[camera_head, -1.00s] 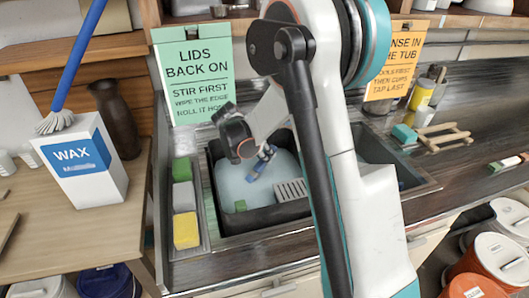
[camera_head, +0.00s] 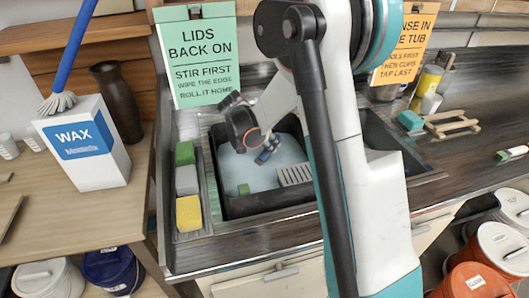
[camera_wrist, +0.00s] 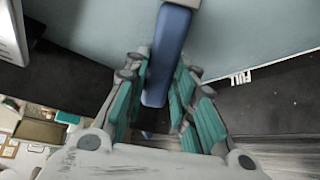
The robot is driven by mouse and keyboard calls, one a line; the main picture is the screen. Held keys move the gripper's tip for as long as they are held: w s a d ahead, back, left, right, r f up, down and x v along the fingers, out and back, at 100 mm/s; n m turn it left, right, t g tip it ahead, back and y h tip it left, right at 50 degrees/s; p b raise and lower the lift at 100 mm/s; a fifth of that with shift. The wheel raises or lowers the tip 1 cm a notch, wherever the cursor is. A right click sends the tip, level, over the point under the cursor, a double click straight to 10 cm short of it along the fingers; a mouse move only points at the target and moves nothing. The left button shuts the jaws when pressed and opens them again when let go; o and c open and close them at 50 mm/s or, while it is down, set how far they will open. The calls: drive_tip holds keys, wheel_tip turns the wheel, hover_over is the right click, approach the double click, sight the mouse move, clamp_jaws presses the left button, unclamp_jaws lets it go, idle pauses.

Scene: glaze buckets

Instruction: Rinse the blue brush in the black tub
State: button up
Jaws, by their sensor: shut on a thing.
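The black tub (camera_head: 262,207) sits in the sink in the head view, holding pale blue-grey water (camera_head: 236,172). My gripper (camera_wrist: 160,78) has its teal-padded fingers on both sides of the blue brush handle (camera_wrist: 167,50) in the wrist view. In the head view a small part of the blue brush (camera_head: 266,155) shows over the water, inside the tub's rim. Its bristles are not clearly visible, so I cannot tell how deep they are. The wrist view also shows the dark tub wall (camera_wrist: 275,108) with a "FULL" mark at the water's edge.
A grey slotted piece (camera_head: 295,174) is at the tub's right side. Green, grey and yellow sponges (camera_head: 188,213) line the left. A wax box (camera_head: 85,145), with another blue-handled brush (camera_head: 73,50) by it, stands left. My arm hides the sink's right part.

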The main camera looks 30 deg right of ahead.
drive_tip(key=shift+w+a+b, duration=0.65)
drive_tip(key=shift+w+b, duration=0.45)
drive_tip(key=shift+w, duration=0.9)
drive_tip(key=s+d, duration=0.2)
drive_tip(key=s, duration=0.4)
drive_tip(key=shift+s, duration=0.35)
idle(2.5)
wheel_tip(320, 180, up, 10)
drive_tip(key=p, duration=0.6)
drive_tip(key=shift+r+p, duration=0.2)
drive_tip(key=shift+p, duration=0.1)
drive_tip(key=shift+r, duration=0.1)
idle(0.9)
